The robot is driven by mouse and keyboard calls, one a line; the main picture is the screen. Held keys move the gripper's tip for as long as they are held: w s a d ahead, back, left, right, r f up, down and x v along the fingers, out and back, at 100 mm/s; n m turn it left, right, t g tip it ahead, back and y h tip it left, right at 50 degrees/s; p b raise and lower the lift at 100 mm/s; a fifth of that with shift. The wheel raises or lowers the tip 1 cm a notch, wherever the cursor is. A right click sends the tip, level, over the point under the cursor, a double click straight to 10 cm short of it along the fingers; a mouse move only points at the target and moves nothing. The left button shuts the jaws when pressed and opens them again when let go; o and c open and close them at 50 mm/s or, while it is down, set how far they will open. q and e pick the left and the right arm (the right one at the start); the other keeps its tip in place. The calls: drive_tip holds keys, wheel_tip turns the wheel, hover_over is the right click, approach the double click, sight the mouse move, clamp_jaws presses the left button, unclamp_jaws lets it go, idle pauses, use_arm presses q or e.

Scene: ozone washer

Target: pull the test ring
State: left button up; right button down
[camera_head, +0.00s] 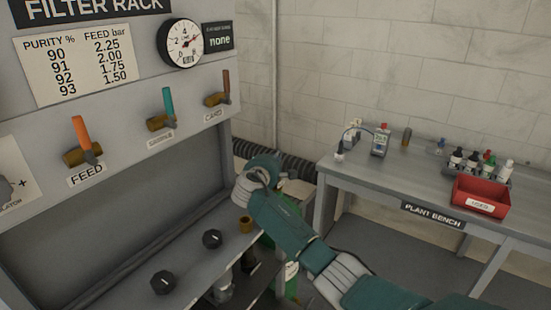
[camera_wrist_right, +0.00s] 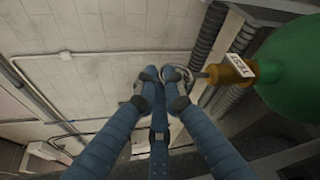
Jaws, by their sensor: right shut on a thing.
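In the right wrist view, the test ring (camera_wrist_right: 187,74) is a thin grey ring on a short stem at a brass valve (camera_wrist_right: 232,72). A white TEST tag (camera_wrist_right: 239,56) sits by the valve, which joins a green rounded vessel (camera_wrist_right: 295,65). My right gripper (camera_wrist_right: 160,80) has its blue fingers closed together at the ring's left side and is shut on it. The fingertips cover part of the ring. In the head view my right wrist hides the ring and most of the gripper. My left gripper is not in view.
The filter rack carries orange FEED (camera_head: 83,140), teal (camera_head: 168,105) and brown-red (camera_head: 226,88) levers, and a gauge (camera_head: 181,43). The plant bench (camera_head: 350,168) with a red bin (camera_head: 482,197) stands right. Corrugated hose (camera_wrist_right: 205,40) runs near the valve.

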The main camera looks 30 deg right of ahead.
drive_tip(key=shift+r, duration=0.15)
drive_tip(key=c, duration=1.9)
unclamp_jaws()
drive_tip(key=shift+r, duration=0.1)
drive_tip(key=shift+a, duration=0.1)
drive_tip(key=v, duration=1.2)
